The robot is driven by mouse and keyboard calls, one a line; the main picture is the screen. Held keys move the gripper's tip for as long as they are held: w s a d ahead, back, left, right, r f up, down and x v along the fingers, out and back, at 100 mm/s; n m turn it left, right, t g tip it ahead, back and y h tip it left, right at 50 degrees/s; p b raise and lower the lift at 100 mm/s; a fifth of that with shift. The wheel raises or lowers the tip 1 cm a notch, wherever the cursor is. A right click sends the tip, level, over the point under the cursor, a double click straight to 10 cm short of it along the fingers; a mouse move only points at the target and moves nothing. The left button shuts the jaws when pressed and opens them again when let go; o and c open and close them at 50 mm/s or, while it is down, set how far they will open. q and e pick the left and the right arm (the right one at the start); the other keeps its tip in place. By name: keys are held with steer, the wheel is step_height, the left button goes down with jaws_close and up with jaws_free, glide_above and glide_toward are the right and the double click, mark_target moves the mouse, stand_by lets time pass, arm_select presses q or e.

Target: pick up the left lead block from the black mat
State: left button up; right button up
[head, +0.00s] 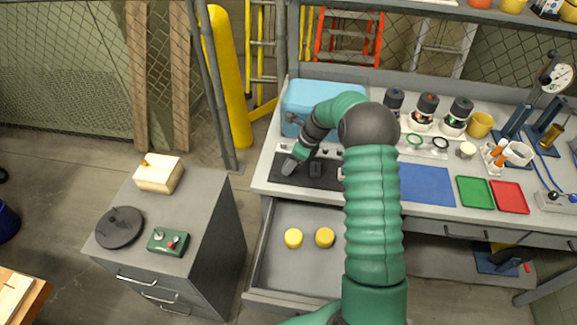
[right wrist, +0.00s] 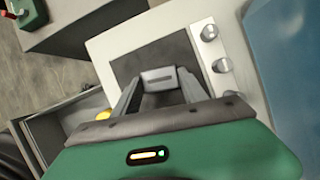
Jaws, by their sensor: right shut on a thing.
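The black mat (head: 300,181) lies on the left part of the workbench, below the blue case. My right gripper (head: 290,168) points down at the mat's left part. In the right wrist view, my right gripper (right wrist: 160,92) has its two fingers on either side of a grey lead block (right wrist: 158,78) with a dark slot, and is shut on it. The dark mat (right wrist: 128,66) shows behind it; I cannot tell whether the block is clear of it. Another dark block (head: 315,170) sits on the mat to the right. My left gripper is not in view.
A blue case (head: 318,98) stands close behind the mat. Small knobs (right wrist: 209,33) line the mat's pale border. A grey cabinet (head: 200,215) stands at left. A blue mat (head: 427,185) lies to the right.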

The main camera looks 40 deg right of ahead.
jaws_close()
steer(key=shift+d, duration=0.1)
steer(key=shift+r, duration=0.1)
